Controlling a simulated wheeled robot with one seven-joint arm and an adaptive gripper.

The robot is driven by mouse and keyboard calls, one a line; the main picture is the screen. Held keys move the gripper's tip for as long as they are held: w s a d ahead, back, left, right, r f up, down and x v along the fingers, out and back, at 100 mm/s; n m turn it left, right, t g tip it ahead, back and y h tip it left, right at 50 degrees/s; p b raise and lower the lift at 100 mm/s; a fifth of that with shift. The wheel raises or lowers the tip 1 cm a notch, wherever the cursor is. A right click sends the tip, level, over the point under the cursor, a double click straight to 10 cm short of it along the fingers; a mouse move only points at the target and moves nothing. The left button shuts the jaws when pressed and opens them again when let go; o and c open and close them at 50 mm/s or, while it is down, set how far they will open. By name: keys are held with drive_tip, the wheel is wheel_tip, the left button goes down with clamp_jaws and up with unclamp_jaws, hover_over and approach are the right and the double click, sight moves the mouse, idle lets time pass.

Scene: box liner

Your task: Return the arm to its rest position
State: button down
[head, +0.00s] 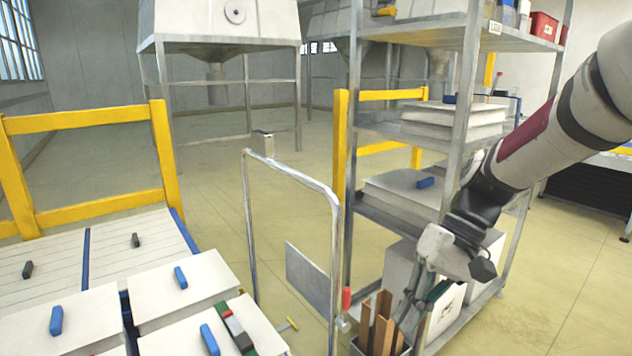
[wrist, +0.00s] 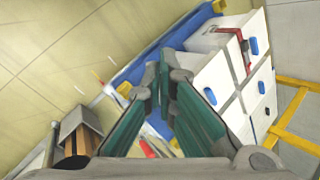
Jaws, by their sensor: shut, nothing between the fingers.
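My arm (head: 540,150) reaches in from the right edge of the head view and bends downward. My gripper (head: 408,318) hangs pointing down, in front of the shelf's lower part and beside an open bin of brown strips (head: 380,325). In the wrist view my gripper (wrist: 165,85) shows its green-padded fingers with the tips close together. It is shut and I see nothing held. The head view does not show clearly whether the fingers touch the bin.
A metal shelf rack (head: 462,120) stands close behind my arm. A tubular cart handle (head: 290,170) stands left of the gripper. White boxes with blue handles (head: 170,290) lie at lower left, with a yellow rail (head: 85,118) behind. Open floor (head: 575,270) lies at right.

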drive_tip(key=s+d+r+m+t+h, duration=0.1)
drive_tip(key=s+d+r+t+h, duration=0.15)
drive_tip(key=s, duration=0.95)
drive_tip(key=s+d+r+t+h, duration=0.1)
drive_tip(key=s+d+r+h, duration=0.25)
drive_tip(key=s, duration=0.85)
wheel_tip(320, 180, up, 21)
drive_tip(key=a+t+p, duration=0.1)
drive_tip(key=t+p, duration=0.2)
drive_tip(key=p, duration=1.7)
drive_tip(key=shift+w+f+t+p, duration=0.15)
drive_tip(key=shift+w+t+p, duration=0.1)
drive_tip(key=shift+t+p, duration=0.1)
